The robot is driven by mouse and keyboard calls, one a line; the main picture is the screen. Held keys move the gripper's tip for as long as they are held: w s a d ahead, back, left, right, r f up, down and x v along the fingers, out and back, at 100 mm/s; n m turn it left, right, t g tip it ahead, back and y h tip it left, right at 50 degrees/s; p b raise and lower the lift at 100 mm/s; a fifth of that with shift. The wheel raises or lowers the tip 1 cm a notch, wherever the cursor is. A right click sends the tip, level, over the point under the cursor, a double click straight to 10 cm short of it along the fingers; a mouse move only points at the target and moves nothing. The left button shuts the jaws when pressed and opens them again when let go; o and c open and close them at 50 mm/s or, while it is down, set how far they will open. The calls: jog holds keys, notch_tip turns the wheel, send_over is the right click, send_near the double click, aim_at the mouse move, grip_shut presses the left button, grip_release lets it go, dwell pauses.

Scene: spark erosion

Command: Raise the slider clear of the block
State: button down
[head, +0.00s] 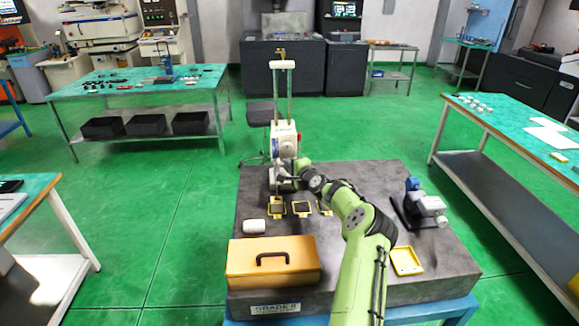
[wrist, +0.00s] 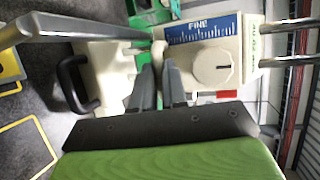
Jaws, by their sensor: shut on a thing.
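A tall measuring stand with twin metal columns (head: 289,98) stands at the back of the dark stone plate (head: 370,175). Its cream slider (head: 285,138) carries a round dial. In the wrist view the slider (wrist: 203,58) shows a blue FINE scale and a knob. The columns run sideways there. My gripper (wrist: 158,60) is shut on a narrow cream part at the slider's edge. In the head view my gripper is largely hidden by my arm. I cannot tell for sure which piece is the block, or whether the slider touches it.
Yellow-framed pads (head: 302,208) lie in front of the stand. A white rounded piece (head: 254,226) and an orange case (head: 272,262) are at front left. A blue-and-grey device (head: 425,205) and a yellow tray (head: 406,261) are at right. The air above is open.

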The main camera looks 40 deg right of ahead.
aim_at(286, 149)
notch_tip(286, 149, up, 6)
jog(key=shift+p, duration=0.85)
jog(key=c, duration=1.2)
grip_release()
jog(key=shift+f, duration=0.15)
jog(key=shift+o, duration=0.2)
jog(key=b+v, duration=0.1)
jog(key=v, duration=1.4)
jog(key=shift+s+b, duration=0.3)
jog(key=shift+b, duration=0.05)
jog(key=shift+a, duration=0.15)
